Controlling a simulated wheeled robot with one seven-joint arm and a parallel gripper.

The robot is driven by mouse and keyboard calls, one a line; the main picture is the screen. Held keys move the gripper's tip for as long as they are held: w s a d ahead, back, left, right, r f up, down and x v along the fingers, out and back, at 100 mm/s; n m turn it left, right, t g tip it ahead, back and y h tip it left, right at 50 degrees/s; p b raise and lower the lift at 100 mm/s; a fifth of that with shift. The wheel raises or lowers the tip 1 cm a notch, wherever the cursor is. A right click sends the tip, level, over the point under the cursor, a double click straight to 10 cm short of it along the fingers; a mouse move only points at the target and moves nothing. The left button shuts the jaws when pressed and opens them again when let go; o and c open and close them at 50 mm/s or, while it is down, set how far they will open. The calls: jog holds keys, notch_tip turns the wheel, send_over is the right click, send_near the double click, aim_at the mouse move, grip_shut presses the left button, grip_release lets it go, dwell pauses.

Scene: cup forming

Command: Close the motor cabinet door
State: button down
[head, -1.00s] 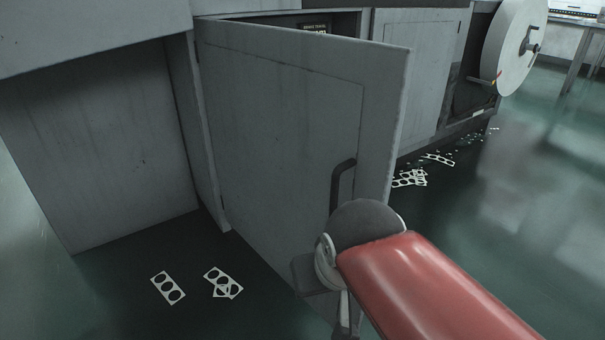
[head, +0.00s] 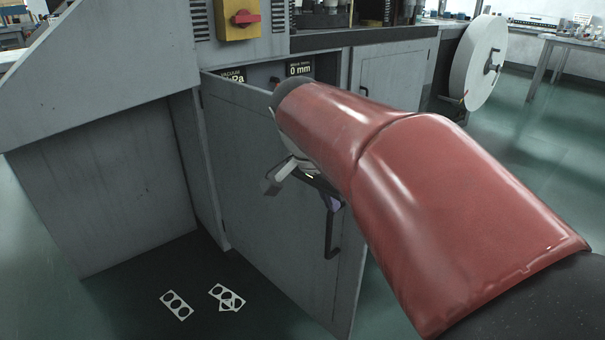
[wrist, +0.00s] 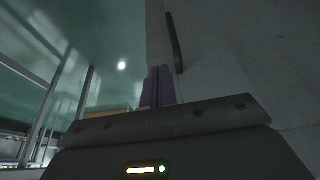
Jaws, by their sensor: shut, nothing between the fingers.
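The grey motor cabinet door (head: 250,190) stands open, swung out from its left edge. My red arm covers its upper right part. Its dark bar handle (head: 331,238) is upright near the free edge and also shows in the wrist view (wrist: 174,42). My gripper (head: 333,202) is shut and empty, close to the handle's upper end in the picture. In the wrist view, the shut fingers (wrist: 158,86) point along the door face (wrist: 235,60), near its edge and beside the handle. I cannot tell whether they touch the door.
The cabinet opening behind the door holds dark display panels (head: 300,68). Punched strips (head: 176,306) lie on the floor. A large white reel (head: 474,60) stands at the back right. The floor at right is clear.

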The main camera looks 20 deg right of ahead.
jog(key=w+d+f, duration=0.2)
jog(key=d+f, duration=0.2)
jog(key=d, duration=0.1)
jog(key=shift+w, duration=0.3)
jog(key=shift+d+f, duration=0.1)
